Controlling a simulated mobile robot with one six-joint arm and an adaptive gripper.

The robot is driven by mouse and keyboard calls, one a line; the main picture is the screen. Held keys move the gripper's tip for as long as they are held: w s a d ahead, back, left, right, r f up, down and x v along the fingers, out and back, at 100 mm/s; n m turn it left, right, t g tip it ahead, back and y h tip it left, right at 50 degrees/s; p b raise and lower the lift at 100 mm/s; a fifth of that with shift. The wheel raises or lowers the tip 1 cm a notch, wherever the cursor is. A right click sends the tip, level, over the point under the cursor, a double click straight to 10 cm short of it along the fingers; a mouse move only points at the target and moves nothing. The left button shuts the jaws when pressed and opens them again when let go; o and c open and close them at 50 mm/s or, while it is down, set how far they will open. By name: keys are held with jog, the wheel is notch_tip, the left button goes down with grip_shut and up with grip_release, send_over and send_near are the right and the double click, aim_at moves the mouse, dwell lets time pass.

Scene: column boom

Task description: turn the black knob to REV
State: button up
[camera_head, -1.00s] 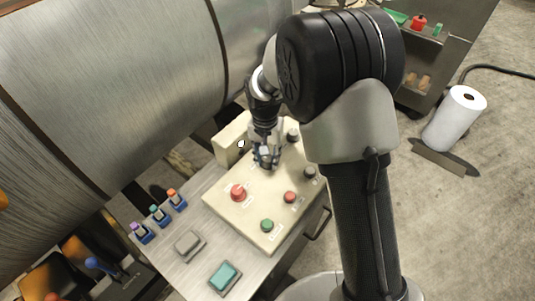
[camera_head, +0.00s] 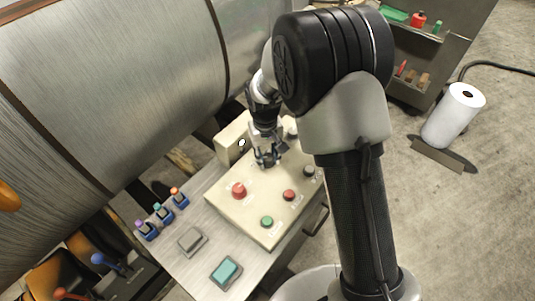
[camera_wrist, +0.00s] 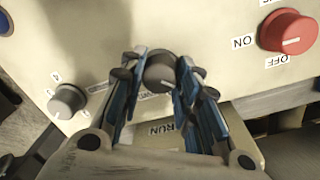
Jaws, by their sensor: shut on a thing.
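The black knob (camera_wrist: 160,72) shows in the wrist view between the two blue-padded fingers of my gripper (camera_wrist: 157,75). The fingers are shut on its sides. A RUN label (camera_wrist: 160,129) lies below the knob; other lettering beside it is partly covered by the fingers, and I cannot read REV or tell where the pointer stands. In the head view my gripper (camera_head: 266,160) is down at the cream control panel (camera_head: 245,213), and it hides the held knob there.
A red knob (camera_wrist: 288,31) marked ON and OFF and a smaller grey knob (camera_wrist: 67,101) flank my gripper. A big metal drum (camera_head: 110,80) stands close behind.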

aim_at(266, 157)
dwell(0.3)
jog(key=o, duration=1.1)
jog(key=r, duration=1.2)
jog(key=shift+a, duration=0.25)
